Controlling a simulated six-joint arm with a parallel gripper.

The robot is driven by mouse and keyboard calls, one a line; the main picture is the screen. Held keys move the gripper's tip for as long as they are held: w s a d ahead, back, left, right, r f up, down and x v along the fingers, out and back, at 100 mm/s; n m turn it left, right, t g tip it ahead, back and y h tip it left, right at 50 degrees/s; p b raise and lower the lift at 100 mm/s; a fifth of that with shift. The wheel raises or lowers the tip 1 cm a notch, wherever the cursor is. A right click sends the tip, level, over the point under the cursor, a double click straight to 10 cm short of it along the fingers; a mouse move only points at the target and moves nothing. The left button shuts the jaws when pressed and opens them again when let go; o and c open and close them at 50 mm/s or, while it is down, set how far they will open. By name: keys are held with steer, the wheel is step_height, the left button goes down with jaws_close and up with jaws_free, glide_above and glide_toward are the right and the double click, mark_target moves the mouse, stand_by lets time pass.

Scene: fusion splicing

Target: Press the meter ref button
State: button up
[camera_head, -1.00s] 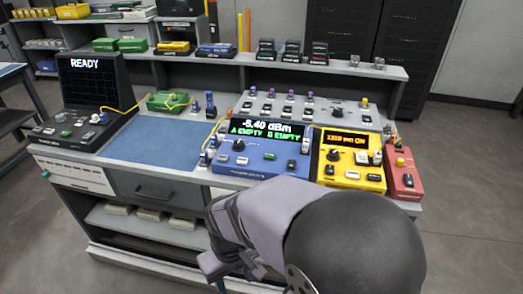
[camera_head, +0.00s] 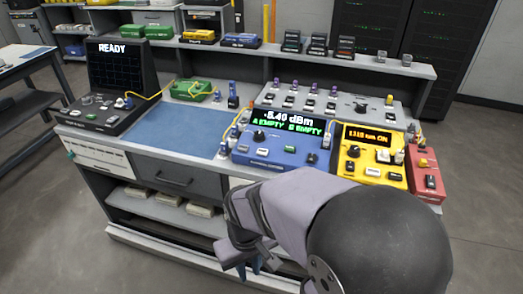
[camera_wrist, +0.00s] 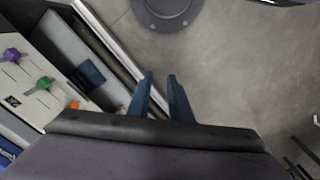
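The blue meter (camera_head: 275,158) sits on the bench top, its display reading -5.40 dBm with A EMPTY and B EMPTY. The labels are too small to read, so I cannot tell which is ref. My gripper (camera_head: 251,266) hangs low in front of the bench, below the meter and apart from it. In the wrist view its two blue fingers (camera_wrist: 160,75) are apart with nothing between them, pointing over the floor.
A yellow unit (camera_head: 371,170) and a red unit (camera_head: 427,183) stand right of the meter. Left are a blue mat (camera_head: 177,131), a black READY device (camera_head: 110,90) and a green box (camera_head: 190,90). Yellow fibre runs near the meter's left side. A drawer (camera_head: 170,172) and shelf lie below.

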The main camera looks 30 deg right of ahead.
jaws_close()
stand_by(0.7)
steer(key=shift+r, duration=0.15)
stand_by(0.7)
